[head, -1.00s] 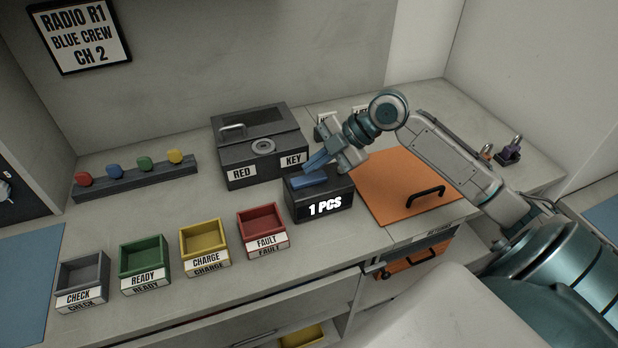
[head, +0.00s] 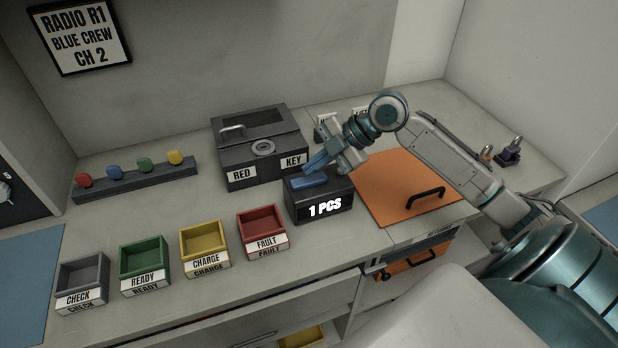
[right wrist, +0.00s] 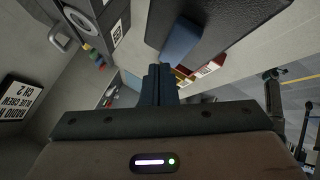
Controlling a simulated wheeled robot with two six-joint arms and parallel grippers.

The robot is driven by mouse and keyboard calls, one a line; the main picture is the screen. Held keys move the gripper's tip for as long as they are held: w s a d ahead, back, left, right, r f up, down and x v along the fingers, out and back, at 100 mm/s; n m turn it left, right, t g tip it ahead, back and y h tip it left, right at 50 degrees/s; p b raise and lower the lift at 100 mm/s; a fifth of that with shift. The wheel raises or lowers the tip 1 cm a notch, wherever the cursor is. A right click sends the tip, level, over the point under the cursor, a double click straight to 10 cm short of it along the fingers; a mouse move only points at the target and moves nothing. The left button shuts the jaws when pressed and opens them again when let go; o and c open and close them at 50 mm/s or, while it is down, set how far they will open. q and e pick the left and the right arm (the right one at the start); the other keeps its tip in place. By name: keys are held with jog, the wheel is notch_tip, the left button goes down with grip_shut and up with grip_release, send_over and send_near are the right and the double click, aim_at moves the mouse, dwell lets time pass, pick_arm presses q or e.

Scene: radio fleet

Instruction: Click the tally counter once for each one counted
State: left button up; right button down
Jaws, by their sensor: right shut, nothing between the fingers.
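The tally counter (head: 322,208) is a black box on the counter with a blue button (head: 310,181) on top and a front display reading "1 PCS". My right gripper (head: 312,163) is shut and empty, its blue fingers just above the button's back edge. In the right wrist view the closed fingers (right wrist: 158,85) point toward the blue button (right wrist: 180,40); whether they touch it I cannot tell. My left gripper is not in view.
Behind the counter stands a dark box (head: 260,150) labelled RED KEY. An orange panel (head: 390,190) with a black handle lies to the right. Grey, green (head: 144,258), yellow and red (head: 262,230) labelled trays line the front left. A rack (head: 135,180) holds several coloured knobs.

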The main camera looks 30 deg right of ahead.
aim_at(314, 178)
dwell(0.7)
jog(key=shift+f+b, duration=0.3)
jog(key=shift+f, duration=0.15)
jog(key=shift+f+b, duration=0.4)
jog(key=shift+f, duration=0.1)
dwell(0.5)
jog(key=shift+r, duration=0.1)
jog(key=shift+r+p, duration=0.75)
jog(key=shift+r, duration=0.1)
jog(key=shift+r+p, duration=1.9)
jog(key=shift+r, duration=0.65)
